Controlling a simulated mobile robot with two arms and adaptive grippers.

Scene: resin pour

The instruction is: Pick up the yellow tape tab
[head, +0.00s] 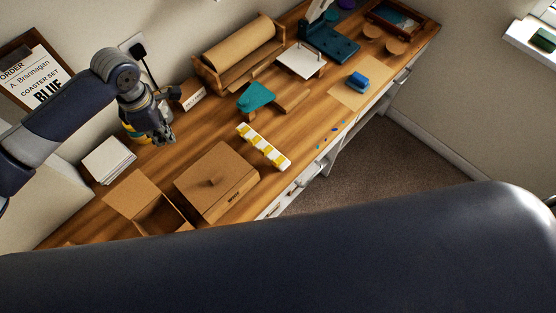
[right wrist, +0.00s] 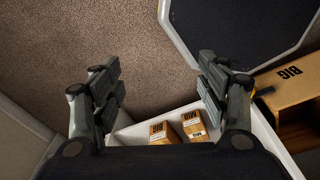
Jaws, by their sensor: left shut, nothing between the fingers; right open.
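A white strip (head: 263,147) bearing several yellow tape tabs (head: 270,152) lies near the front edge of the wooden bench in the head view. My left gripper (head: 164,137) is shut and empty, above the back left of the bench, well to the left of the strip. My right gripper (right wrist: 160,78) is open and empty in the right wrist view, above an open white drawer and the carpet. No tape tab shows in that view.
A cardboard box (head: 216,183) and an open carton (head: 147,205) stand left of the strip. A teal piece (head: 256,96) lies behind it. White sheets (head: 108,159) are stacked at the back left. The drawer (right wrist: 258,128) holds small labelled boxes (right wrist: 194,125).

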